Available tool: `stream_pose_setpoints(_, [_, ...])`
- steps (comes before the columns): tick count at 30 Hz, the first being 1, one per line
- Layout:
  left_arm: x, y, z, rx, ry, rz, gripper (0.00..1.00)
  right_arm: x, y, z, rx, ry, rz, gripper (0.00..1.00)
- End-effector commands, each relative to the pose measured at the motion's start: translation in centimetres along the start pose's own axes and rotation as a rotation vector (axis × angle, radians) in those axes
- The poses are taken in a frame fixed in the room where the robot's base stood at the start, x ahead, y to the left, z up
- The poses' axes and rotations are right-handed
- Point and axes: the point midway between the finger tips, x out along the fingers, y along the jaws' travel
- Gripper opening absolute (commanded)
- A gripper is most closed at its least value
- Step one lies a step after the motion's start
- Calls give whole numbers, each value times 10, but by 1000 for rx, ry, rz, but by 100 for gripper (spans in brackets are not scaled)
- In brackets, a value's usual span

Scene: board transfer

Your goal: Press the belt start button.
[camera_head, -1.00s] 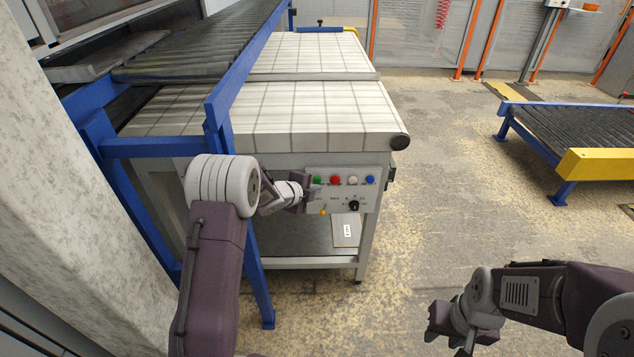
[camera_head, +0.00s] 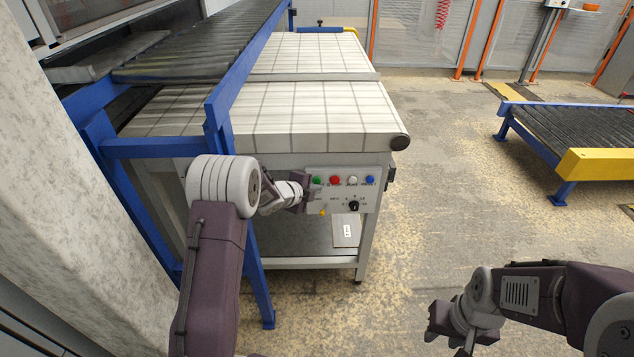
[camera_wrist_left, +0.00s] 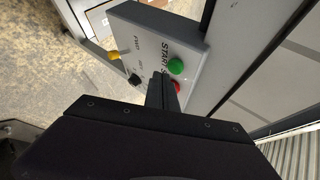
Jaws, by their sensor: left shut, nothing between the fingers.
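The control panel (camera_head: 342,196) is a light plate on the front of the belt table. It carries a row of green, red, white and blue buttons, with a black knob below. The green start button (camera_head: 317,180) is at the left end, and it also shows in the left wrist view (camera_wrist_left: 176,66) beside the START label. My left gripper (camera_head: 309,191) is shut and empty, just left of and below the green button. In the left wrist view its fingertips (camera_wrist_left: 163,82) are beside the green button, apart from it in the picture. My right gripper (camera_head: 436,322) hangs over the floor, far from the panel.
The white tiled belt table (camera_head: 330,110) stands above the panel. A blue-framed roller conveyor (camera_head: 220,110) rises beside my left arm. Another roller conveyor (camera_head: 565,130) with a yellow end is at the right. The floor between is clear.

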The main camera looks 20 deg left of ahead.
Motion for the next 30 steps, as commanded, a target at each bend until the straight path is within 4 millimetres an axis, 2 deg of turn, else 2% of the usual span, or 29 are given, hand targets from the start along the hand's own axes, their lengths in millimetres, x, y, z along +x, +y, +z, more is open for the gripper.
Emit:
stream_pose_setpoints(4, [3,-4,3,0,-1,0,0,-6,0,-1,0,0,0,36])
stream_pose_setpoints(30, [8,-7,6,0,0,0,0,-10,0,-1,0,0,0,36])
